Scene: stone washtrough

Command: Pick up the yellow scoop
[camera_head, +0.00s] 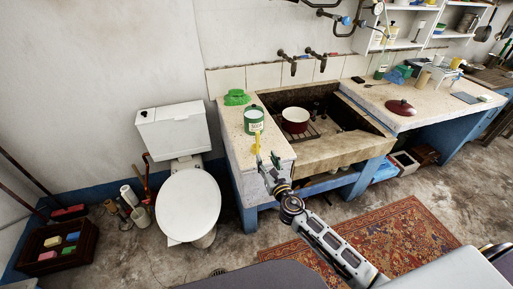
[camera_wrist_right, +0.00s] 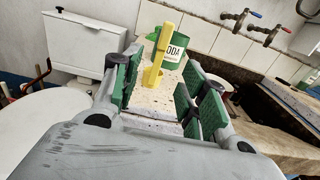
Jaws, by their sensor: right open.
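The yellow scoop (camera_head: 257,142) is at the left ledge of the stone washtrough (camera_head: 274,152), in front of a green SODA tin (camera_head: 253,120). In the right wrist view the scoop (camera_wrist_right: 157,57) has its long handle pointing up, and the SODA tin (camera_wrist_right: 174,52) is just behind it. My right gripper (camera_head: 268,164) reaches the front of this ledge. In the wrist view its green-padded fingers (camera_wrist_right: 162,88) are apart, with the scoop showing between and beyond them, not gripped. My left gripper is in neither view.
A red-and-white pot (camera_head: 295,120) sits in the basin right of the ledge. A green object (camera_head: 237,97) lies at the ledge's back. Wall taps (camera_head: 303,58) hang above the basin. A toilet (camera_head: 187,200) stands left; a patterned rug (camera_head: 385,242) covers the floor at right.

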